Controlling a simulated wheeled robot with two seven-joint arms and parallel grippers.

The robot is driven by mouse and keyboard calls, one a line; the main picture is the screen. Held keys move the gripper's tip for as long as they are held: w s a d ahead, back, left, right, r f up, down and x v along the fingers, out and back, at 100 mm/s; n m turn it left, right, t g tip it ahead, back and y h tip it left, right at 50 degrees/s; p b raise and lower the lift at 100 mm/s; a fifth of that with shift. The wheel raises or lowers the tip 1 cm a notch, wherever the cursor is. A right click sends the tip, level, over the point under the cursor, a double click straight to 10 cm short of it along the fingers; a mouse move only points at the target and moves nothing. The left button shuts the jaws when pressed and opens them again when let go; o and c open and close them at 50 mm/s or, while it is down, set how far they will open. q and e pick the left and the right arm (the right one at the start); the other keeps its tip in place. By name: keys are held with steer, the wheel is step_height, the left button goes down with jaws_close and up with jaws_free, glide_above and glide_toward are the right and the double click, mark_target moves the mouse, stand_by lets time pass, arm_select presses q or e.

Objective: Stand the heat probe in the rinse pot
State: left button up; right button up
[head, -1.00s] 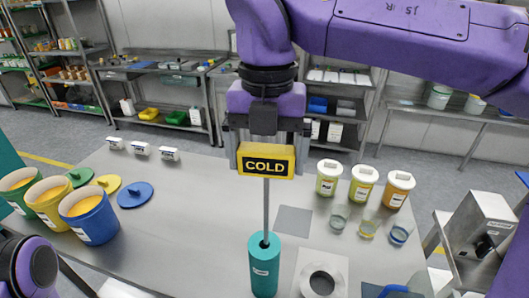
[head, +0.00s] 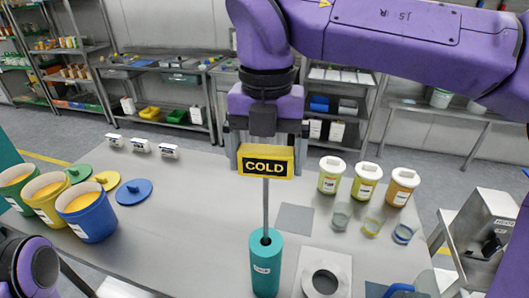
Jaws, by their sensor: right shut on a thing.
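The heat probe has a yellow block handle (head: 266,161) reading COLD and a thin metal rod (head: 265,205) below it. My right gripper (head: 265,148) is shut on the yellow handle from above and holds the probe upright. The rod's lower end goes into the dark opening of a tall teal pot (head: 265,268), which I take to be the rinse pot. The rod's tip is hidden inside. The handle is well above the pot's rim. My left gripper is out of view.
Blue, yellow and green tubs (head: 88,217) stand at the left with lids beside them. Lidded jars (head: 366,181) and small glass cups (head: 372,224) stand at the right. A pale plate with a ring (head: 324,282) lies right of the teal pot. The table's middle left is clear.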

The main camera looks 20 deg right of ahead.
steer(key=shift+f, duration=0.35)
steer(key=b, duration=0.7)
glide_above(266, 241)
step_height(266, 241, down, 8)
steer(key=shift+w+d+r, duration=0.15)
steer(key=shift+w, duration=0.2)
steer(key=shift+b, duration=0.3)
steer(key=shift+f+b, duration=4.25)
steer(key=shift+f, duration=0.5)
steer(key=o, duration=0.7)
step_height(266, 241, up, 11)
steer(key=p, duration=0.2)
steer(key=shift+f, duration=0.15)
